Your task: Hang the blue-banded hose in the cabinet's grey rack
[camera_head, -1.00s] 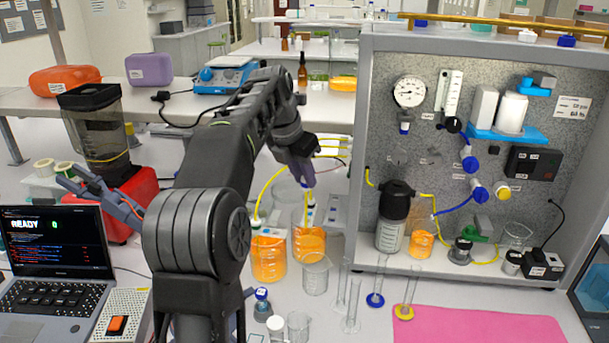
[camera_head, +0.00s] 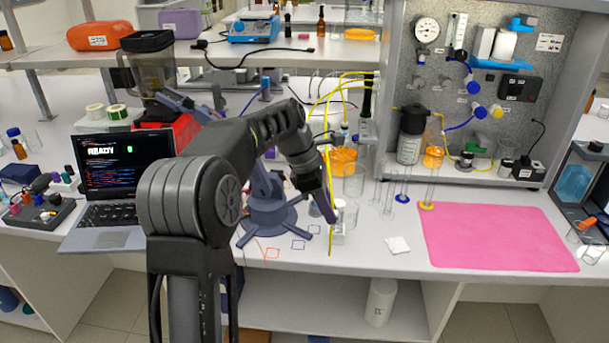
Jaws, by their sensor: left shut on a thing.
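My left gripper (camera_head: 329,208) points down over the bench, in front of the orange beakers. It is shut on a thin yellow hose (camera_head: 330,246), whose lower end hangs below the fingertips near the bench's front edge. I cannot make out a blue band on it, and the fingers hide part of it. Other yellow hoses (camera_head: 345,78) arch beside the left side of the speckled grey cabinet (camera_head: 398,60). I cannot pick out the grey rack for certain. My right gripper is not in view.
A small blue-grey bench arm (camera_head: 268,212) stands behind my left arm. A laptop (camera_head: 108,175) is at left. Glass cylinders, one with a blue base (camera_head: 402,197) and one with a yellow base (camera_head: 427,205), stand before the cabinet. A pink mat (camera_head: 497,238) lies clear at right.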

